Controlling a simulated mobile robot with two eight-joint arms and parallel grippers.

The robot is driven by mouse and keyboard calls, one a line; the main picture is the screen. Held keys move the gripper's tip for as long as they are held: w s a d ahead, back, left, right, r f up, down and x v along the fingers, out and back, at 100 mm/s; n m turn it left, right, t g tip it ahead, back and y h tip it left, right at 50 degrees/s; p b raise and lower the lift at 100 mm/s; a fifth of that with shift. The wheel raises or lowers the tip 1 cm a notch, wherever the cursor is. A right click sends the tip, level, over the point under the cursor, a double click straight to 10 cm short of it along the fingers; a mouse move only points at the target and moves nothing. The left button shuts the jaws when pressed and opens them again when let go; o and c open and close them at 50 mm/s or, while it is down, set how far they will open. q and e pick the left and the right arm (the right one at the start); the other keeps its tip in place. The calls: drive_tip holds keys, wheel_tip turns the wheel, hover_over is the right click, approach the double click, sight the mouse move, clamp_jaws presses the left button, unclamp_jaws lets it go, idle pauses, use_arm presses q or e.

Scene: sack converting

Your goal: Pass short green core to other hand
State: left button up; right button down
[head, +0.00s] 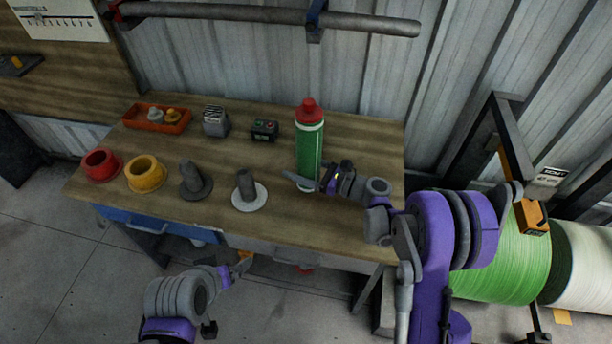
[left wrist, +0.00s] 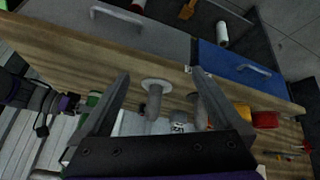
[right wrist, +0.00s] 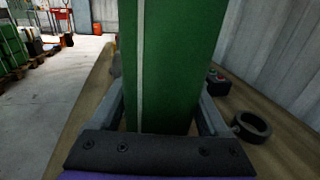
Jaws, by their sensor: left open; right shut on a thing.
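The short green core (head: 309,152) is an upright green cylinder with a white stripe and a red top, over the right part of the bench. My right gripper (head: 318,182) is shut on its lower part. The right wrist view shows the core (right wrist: 170,60) between the two fingers (right wrist: 165,110). I cannot tell whether its base touches the bench. My left gripper (head: 242,264) is open and empty, in front of the bench's front edge and well apart from the core. Its spread fingers show in the left wrist view (left wrist: 160,78).
The bench (head: 225,225) holds a red ring (head: 101,165), a yellow ring (head: 145,175), a dark spindle (head: 193,182), a spindle on a pale disc (head: 248,192), an orange tray (head: 156,118) and a small black box (head: 264,130).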

use_arm(q)
drive_tip(key=w+d+r+n+t+h, duration=0.4)
drive_tip(key=w+d+r+n+t, duration=0.1)
drive_tip(key=w+d+n, duration=0.5)
drive_tip(key=n+t, duration=0.6)
drive_tip(key=n, duration=1.4)
approach(311, 154)
drive_tip(key=w, duration=0.1)
drive_tip(key=shift+n, duration=0.4)
drive_tip(key=x, duration=1.2)
drive_tip(key=shift+w+f, duration=0.1)
drive_tip(key=shift+f, duration=0.25)
